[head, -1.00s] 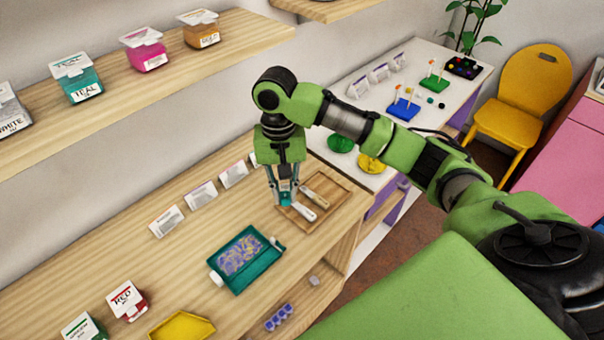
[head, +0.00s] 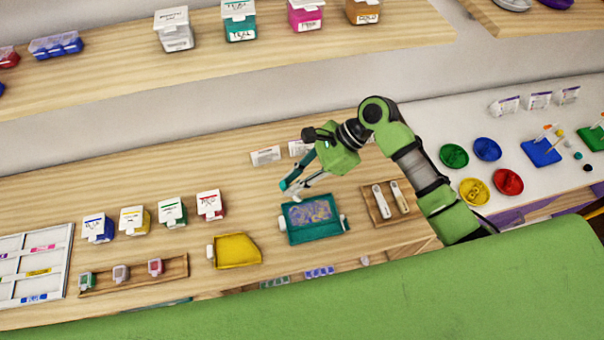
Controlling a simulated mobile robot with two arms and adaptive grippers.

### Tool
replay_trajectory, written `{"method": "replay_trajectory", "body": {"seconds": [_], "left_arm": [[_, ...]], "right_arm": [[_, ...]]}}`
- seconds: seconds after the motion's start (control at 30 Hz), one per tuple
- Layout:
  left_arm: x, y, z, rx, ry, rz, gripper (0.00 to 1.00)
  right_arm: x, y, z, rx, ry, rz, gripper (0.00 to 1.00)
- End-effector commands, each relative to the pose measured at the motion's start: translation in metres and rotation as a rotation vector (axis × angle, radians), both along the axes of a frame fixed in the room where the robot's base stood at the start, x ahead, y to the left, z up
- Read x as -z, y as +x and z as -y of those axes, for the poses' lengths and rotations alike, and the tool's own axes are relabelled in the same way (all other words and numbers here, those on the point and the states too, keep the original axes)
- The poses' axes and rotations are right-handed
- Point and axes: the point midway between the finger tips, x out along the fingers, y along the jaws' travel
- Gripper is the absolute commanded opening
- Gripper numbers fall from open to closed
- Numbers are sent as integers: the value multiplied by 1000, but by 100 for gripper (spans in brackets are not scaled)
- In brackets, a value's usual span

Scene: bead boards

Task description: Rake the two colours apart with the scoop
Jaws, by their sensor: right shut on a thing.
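The teal tray (head: 329,233) stands on the wooden bench and holds a mixed patch of purple and yellow beads (head: 309,212). My right gripper (head: 289,191) is tilted over the tray's back left corner. It is shut on what looks like the teal scoop (head: 293,180), which is small and partly hidden by the fingers. I cannot tell whether the scoop touches the tray or beads. My left gripper is not in view.
A wooden tray (head: 369,208) with two pale-handled tools lies right of the teal tray. A yellow scoop-shaped tray (head: 237,252) lies to the left. Jars (head: 172,211) and label cards (head: 265,155) stand behind. A shelf (head: 120,85) overhangs the back.

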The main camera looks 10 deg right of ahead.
Motion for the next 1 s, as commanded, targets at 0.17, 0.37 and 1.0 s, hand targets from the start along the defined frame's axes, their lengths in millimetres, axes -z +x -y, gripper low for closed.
{"method": "replay_trajectory", "body": {"seconds": [0.17,0.37,1.0], "left_arm": [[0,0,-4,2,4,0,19],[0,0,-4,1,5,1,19],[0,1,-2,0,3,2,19]], "right_arm": [[10,0,0,-2,0,-1,3],[22,0,0,-4,-1,-1,3],[57,-5,0,-4,-2,0,3]]}}
